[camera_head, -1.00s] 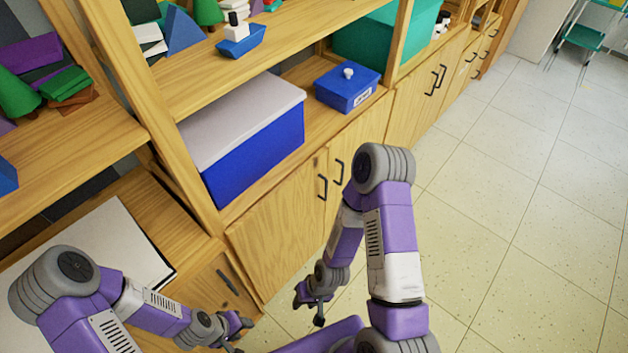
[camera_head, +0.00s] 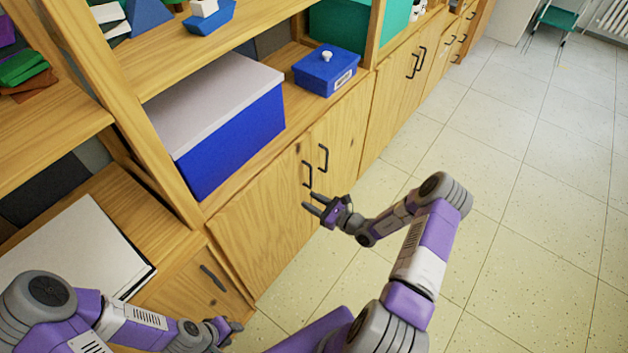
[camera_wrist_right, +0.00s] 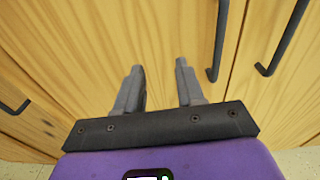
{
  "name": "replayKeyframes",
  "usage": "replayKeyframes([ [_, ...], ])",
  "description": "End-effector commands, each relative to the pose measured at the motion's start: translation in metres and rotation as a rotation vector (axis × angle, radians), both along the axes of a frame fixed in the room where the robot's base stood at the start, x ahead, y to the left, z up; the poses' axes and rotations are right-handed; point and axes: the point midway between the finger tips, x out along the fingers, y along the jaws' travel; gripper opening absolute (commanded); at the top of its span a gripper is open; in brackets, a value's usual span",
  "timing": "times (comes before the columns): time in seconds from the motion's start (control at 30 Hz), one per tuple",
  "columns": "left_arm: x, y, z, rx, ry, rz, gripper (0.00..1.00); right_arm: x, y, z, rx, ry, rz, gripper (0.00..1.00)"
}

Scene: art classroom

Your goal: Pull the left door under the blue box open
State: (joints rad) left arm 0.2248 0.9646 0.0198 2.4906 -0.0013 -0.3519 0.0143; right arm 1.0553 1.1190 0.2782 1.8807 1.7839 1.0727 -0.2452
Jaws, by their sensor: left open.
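The large blue box (camera_head: 238,140) with a whitish lid sits on the shelf. Below it is the left wooden door (camera_head: 258,226), shut, with a dark bar handle (camera_head: 307,174) near its right edge. My right gripper (camera_head: 310,203) is open and empty, just below that handle and apart from it. In the right wrist view its fingers (camera_wrist_right: 159,68) point at the wood, and the left door's handle (camera_wrist_right: 217,45) is to the right of them. My left gripper (camera_head: 234,330) is open, low by the drawer front, and seems empty.
The adjoining right door (camera_head: 341,140) is shut, with its own handle (camera_head: 323,158) close by. A small blue lidded box (camera_head: 326,72) sits above it. A drawer (camera_head: 200,288) with a handle is at lower left. The tiled floor (camera_head: 500,240) to the right is clear.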

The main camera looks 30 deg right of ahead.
Motion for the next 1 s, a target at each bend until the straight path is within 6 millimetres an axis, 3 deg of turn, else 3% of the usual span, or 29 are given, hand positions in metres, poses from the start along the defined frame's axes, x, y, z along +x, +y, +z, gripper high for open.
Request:
replayKeyframes([
  [0.03,0.000,0.000,-0.002,0.000,0.000,0.000,0.43,0.003,-0.024,0.000,0.016,-0.025,-0.082,0.38],
  [0.1,0.000,0.000,-0.003,0.000,0.000,0.000,0.43,0.006,-0.047,0.003,0.030,-0.053,-0.165,0.38],
  [0.2,0.000,0.000,-0.005,0.000,0.000,0.000,0.43,0.011,-0.063,0.006,0.038,-0.075,-0.221,0.38],
  [0.63,0.000,0.000,-0.024,0.000,0.000,0.000,0.43,0.070,-0.052,0.005,0.038,-0.077,-0.226,0.38],
  [1.0,0.000,0.000,-0.026,0.000,0.000,0.000,0.43,0.082,-0.050,0.007,0.040,-0.074,-0.226,0.38],
])
